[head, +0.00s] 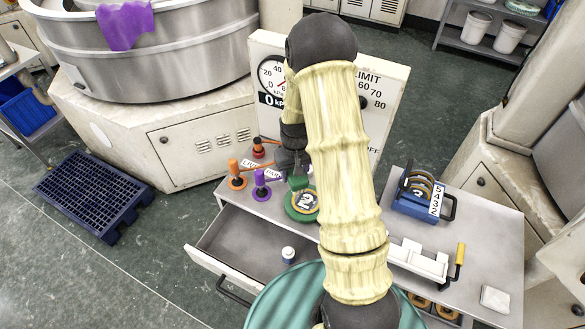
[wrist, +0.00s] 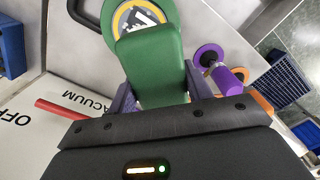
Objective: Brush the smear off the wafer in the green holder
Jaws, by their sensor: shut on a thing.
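The green holder (head: 290,211) sits on the bench top and carries a round wafer (head: 305,201) with a yellow ring and a dark marked centre. Part of the holder and wafer (wrist: 137,15) also shows at the top of the wrist view.
Orange (head: 237,176) and purple (head: 261,185) levers stand close left of the holder. A gauge panel (head: 391,85) rises behind. An open drawer (head: 240,245) with a small bottle (head: 288,254) is in front. A blue wafer cassette (head: 415,203) and white clamp-like tray (head: 415,262) are right.

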